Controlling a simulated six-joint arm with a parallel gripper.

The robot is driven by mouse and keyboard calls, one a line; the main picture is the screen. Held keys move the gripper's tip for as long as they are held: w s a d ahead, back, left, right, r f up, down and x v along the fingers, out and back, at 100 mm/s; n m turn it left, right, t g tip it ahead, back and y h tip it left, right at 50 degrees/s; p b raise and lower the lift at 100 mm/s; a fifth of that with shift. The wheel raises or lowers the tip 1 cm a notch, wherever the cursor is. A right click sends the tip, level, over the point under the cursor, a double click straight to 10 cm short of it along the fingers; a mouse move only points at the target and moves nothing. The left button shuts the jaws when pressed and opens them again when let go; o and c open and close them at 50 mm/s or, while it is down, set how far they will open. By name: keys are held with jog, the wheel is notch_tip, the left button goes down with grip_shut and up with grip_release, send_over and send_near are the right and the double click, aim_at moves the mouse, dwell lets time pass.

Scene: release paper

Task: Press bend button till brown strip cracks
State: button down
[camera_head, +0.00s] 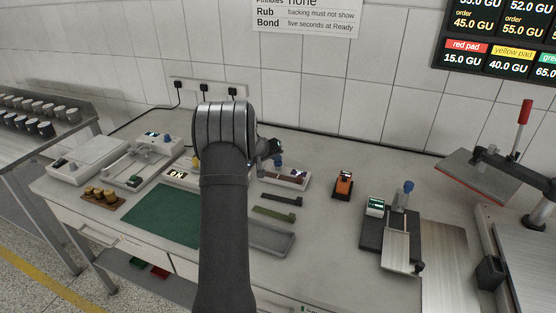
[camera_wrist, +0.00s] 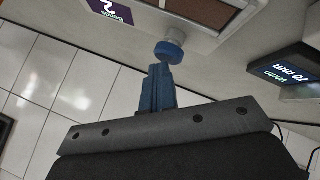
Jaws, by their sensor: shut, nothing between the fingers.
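The bend device (camera_head: 283,181) stands on the bench just right of my arm. In the wrist view its purple display (camera_wrist: 112,11) reads "Bends 2". A brown strip (camera_wrist: 203,9) lies in its pale frame, cut off by the top edge; I see no clear crack on the part in view. A round blue button (camera_wrist: 170,51) projects from the device. My gripper (camera_wrist: 158,72) is shut and empty, with its blue fingertips right by the button. I cannot tell whether they touch it. In the head view my gripper (camera_head: 276,160) is small and partly hidden by my arm.
A device with a "Width 70 mm" display (camera_wrist: 286,73) is at right in the wrist view. An orange device (camera_head: 343,185) and a dark-based device (camera_head: 388,240) stand to the right. A green mat (camera_head: 160,214) and grey tray (camera_head: 271,237) lie in front.

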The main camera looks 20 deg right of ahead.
aim_at(276, 163)
dwell(0.3)
jog(key=shift+r, duration=1.25)
jog(key=shift+r, duration=2.55)
jog(key=shift+f, duration=0.1)
notch_tip(276, 163, up, 4)
jog(key=shift+f, duration=0.1)
